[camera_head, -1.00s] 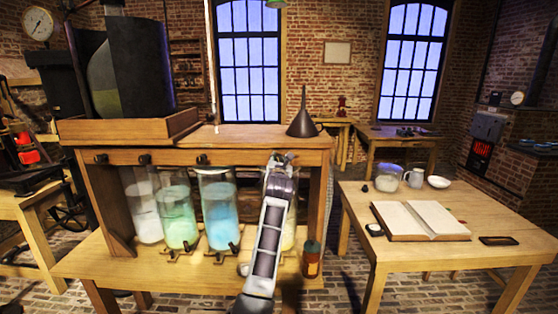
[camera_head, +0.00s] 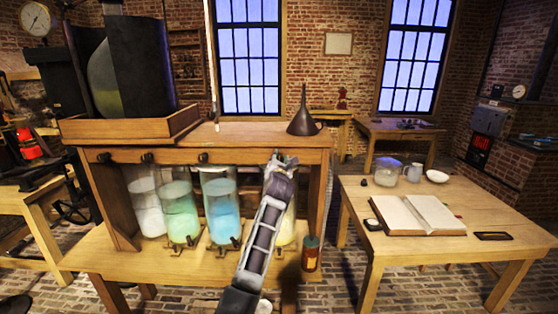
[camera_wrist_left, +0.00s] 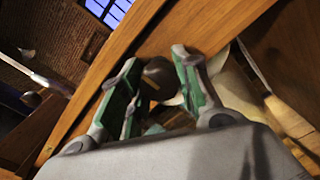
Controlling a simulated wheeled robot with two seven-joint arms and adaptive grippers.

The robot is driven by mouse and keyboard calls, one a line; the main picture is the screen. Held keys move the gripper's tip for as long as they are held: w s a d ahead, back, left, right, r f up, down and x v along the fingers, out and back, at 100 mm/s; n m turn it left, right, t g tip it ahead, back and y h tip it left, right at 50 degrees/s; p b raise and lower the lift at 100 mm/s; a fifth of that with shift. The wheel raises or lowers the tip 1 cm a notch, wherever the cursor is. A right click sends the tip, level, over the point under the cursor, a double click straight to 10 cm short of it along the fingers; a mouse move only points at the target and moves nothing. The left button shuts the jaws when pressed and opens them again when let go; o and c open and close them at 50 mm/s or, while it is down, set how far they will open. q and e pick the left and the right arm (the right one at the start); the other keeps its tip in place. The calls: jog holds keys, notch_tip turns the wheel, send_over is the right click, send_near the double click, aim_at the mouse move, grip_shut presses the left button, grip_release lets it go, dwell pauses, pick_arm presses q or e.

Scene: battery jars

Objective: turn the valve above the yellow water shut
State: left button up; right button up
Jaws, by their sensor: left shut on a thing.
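The jar of yellow water (camera_head: 287,230) stands at the right end of the wooden stand and is mostly hidden behind my left arm. My left gripper (camera_head: 281,163) is at the stand's top rail above this jar, and it hides the valve there. In the left wrist view, the dark round valve knob (camera_wrist_left: 159,76) sits between the green-padded fingers of my left gripper (camera_wrist_left: 157,66), which is shut on it. The knob is at the wooden rail (camera_wrist_left: 205,28). My right gripper is not in view.
Jars of white (camera_head: 148,212), green (camera_head: 179,215) and blue water (camera_head: 221,210) stand to the left, with similar dark valves above. A red-brown bottle (camera_head: 311,255) stands right of my arm. A funnel (camera_head: 303,122) is on top. A table (camera_head: 440,255) is at right.

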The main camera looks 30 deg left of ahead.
pick_arm(q)
jog(key=o, duration=1.1)
jog(key=shift+c, duration=0.2)
jog(key=v, duration=1.2)
jog(key=shift+s, duration=0.1)
dwell(0.3)
